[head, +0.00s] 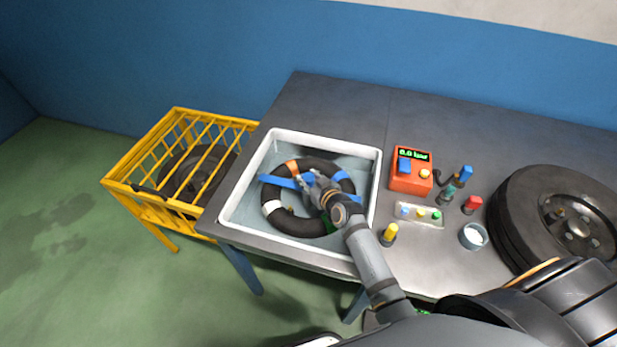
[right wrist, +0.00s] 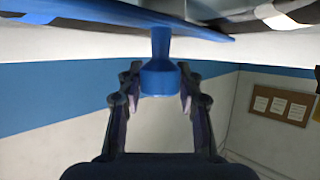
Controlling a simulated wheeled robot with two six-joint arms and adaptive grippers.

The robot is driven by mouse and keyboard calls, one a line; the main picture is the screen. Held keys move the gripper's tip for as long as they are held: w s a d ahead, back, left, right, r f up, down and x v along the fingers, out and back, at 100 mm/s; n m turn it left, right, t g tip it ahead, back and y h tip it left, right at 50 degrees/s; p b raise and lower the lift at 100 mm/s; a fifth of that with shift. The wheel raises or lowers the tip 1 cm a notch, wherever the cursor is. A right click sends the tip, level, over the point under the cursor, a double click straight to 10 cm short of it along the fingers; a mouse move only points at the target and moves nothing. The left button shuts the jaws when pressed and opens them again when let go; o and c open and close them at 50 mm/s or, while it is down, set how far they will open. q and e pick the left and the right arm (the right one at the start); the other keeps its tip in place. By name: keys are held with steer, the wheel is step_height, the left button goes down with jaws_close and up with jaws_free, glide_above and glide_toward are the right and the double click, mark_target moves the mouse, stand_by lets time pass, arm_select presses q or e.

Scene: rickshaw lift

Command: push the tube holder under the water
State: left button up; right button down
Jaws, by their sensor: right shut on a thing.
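The tube holder (head: 283,182) is a blue bar with a knob handle, lying across the black inner tube (head: 292,226) in the white water basin (head: 262,158). The tube has orange, blue, white and green bands. My right gripper (head: 316,188) reaches into the basin over the tube's middle and is shut on the holder's handle. In the right wrist view the blue knob of the tube holder (right wrist: 158,78) sits between the two fingers of my right gripper (right wrist: 158,90). The arm hides part of the tube and bar. My left gripper is not in view.
Right of the basin are an orange gauge box (head: 410,178), a tray of small caps (head: 419,215), a yellow-topped bottle (head: 389,235), a red-topped bottle (head: 472,204) and a grey cup (head: 473,237). A wheel (head: 515,215) lies farther right. A yellow cage (head: 150,208) stands left.

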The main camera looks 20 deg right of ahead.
step_height(320, 180, down, 5)
steer(key=b, duration=0.2)
steer(key=shift+s+f+b, duration=0.1)
steer(key=shift+s+b, duration=0.05)
steer(key=shift+b, duration=0.15)
steer(key=c, duration=1.1)
jaws_free()
steer(key=shift+c, duration=0.2)
steer(key=o, duration=0.3)
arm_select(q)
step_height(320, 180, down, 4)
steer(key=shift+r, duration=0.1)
arm_select(e)
steer(key=shift+r, duration=0.2)
steer(key=v, duration=1.1)
steer(key=shift+s+d+r, duration=0.1)
steer(key=shift+s+r, duration=0.1)
steer(key=shift+s, duration=0.15)
